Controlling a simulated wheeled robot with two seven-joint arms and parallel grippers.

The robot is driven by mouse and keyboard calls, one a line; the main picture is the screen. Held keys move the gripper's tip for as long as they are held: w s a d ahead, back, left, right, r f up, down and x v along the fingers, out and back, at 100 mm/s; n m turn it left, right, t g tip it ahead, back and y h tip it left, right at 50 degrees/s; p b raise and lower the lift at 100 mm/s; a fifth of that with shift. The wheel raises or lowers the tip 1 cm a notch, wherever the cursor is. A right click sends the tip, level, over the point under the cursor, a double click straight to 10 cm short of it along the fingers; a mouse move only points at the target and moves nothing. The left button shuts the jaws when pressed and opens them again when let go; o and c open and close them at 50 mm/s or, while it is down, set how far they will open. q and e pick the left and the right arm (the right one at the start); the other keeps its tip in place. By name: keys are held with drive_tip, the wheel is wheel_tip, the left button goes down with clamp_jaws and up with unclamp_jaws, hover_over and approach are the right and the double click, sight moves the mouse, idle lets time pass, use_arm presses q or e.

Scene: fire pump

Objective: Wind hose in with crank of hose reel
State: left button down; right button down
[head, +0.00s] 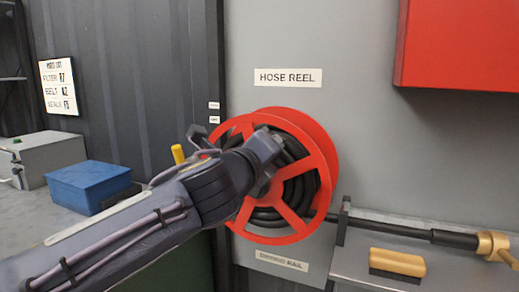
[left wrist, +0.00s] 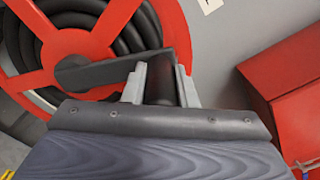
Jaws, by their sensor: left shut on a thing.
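The red hose reel (head: 329,165) is mounted on the grey wall under the "HOSE REEL" sign (head: 288,77). Black hose (head: 296,190) lies in coils on it, behind the red spokes. My left gripper (head: 266,150) is in front of the reel and hides part of its middle. In the left wrist view, the left gripper's fingers (left wrist: 160,75) are shut on the dark, round crank handle (left wrist: 160,88). The flat dark crank arm (left wrist: 105,73) runs from the handle leftward across the reel's face. My right gripper is not in view.
A red box (head: 460,45) juts from the wall at upper right. A shelf at lower right holds a yellow brush (head: 397,262) and a dark bar with a brass end (head: 492,244). A blue box (head: 90,186) and a grey box (head: 45,155) stand at left.

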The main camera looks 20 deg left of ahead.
use_arm(q)
drive_tip(key=shift+d+f, duration=0.15)
drive_tip(key=shift+d, duration=0.15)
drive_tip(key=c, duration=1.2)
unclamp_jaws()
drive_tip(key=shift+o, duration=0.2)
drive_tip(key=s, duration=0.7)
drive_tip(key=shift+s+a+p, duration=0.35)
drive_tip(key=shift+s+p, duration=0.05)
